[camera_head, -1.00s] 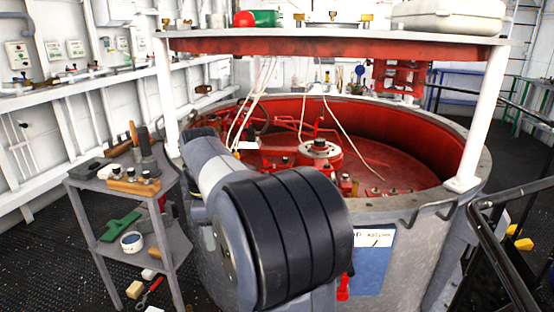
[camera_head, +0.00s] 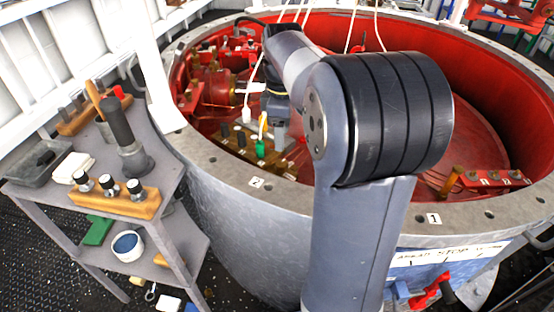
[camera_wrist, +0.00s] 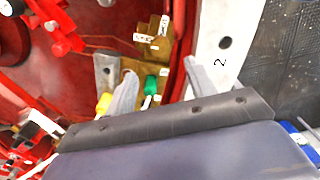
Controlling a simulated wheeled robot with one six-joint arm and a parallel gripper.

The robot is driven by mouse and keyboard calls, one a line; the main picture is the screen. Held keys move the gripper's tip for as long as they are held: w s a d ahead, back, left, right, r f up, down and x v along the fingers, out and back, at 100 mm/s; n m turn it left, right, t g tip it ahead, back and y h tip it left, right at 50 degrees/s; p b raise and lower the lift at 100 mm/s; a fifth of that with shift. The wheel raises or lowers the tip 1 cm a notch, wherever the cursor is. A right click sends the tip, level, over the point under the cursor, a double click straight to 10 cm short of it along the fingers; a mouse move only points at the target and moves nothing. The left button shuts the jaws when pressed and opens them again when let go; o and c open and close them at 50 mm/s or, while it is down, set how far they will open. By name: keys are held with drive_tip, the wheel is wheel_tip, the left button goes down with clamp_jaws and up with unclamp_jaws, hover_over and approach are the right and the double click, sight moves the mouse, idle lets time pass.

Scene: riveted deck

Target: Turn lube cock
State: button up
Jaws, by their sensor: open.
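No lube cock is labelled legibly, so I cannot tell which part it is. A brass block (camera_wrist: 152,35) with small white tags sits inside the red tub, with a green handle (camera_wrist: 151,85) and a yellow handle (camera_wrist: 104,102) beside it in the wrist view. The green handle (camera_head: 260,149) and yellow handle (camera_head: 263,124) also show in the head view, low inside the tub's near left wall. My gripper (camera_head: 276,135) reaches down over the wall, close to these handles. It is open, with grey fingers either side of the green handle in the wrist view (camera_wrist: 150,76). Contact cannot be told.
The tub's grey rim (camera_head: 225,182) runs close to my arm, marked 2 and 1. A grey tool stand (camera_head: 60,200) is at the left. Pale cords (camera_head: 352,25) hang into the tub. Red machinery (camera_head: 212,82) crowds its left side; its right floor is clearer.

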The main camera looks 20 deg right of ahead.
sight(281, 162)
wheel_tip(281, 162, down, 9)
drive_tip(key=shift+b, duration=0.9)
drive_tip(key=shift+c, duration=0.2)
drive_tip(key=c, duration=0.9)
